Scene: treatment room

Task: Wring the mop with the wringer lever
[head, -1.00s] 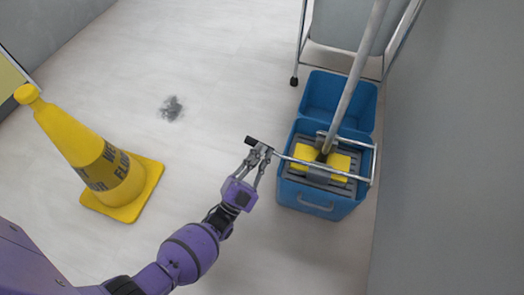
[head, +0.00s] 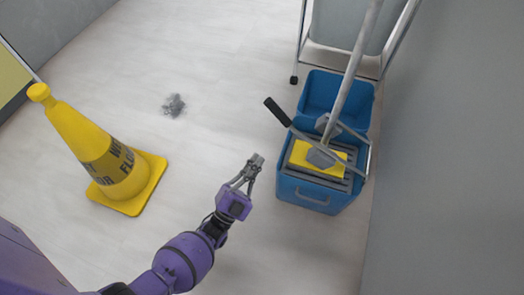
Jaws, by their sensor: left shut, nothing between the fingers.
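The blue mop bucket (head: 315,198) stands at the right near the wall. A grey slatted wringer (head: 302,172) sits on its front half, with the yellow mop head (head: 318,160) on it. The mop handle (head: 352,82) rises from there, tilted up to the right. The wringer lever (head: 278,112) has a black grip and is raised, pointing up and left over the bucket's left side. My left gripper (head: 257,160) is shut and empty, left of the bucket and below the lever grip, apart from it. My right gripper is not in view.
A yellow wet-floor cone (head: 110,160) stands at the left. A dark grey smudge (head: 174,105) is on the floor between cone and bucket. A metal-framed cart (head: 345,30) stands behind the bucket. The floor (head: 215,60) is otherwise clear.

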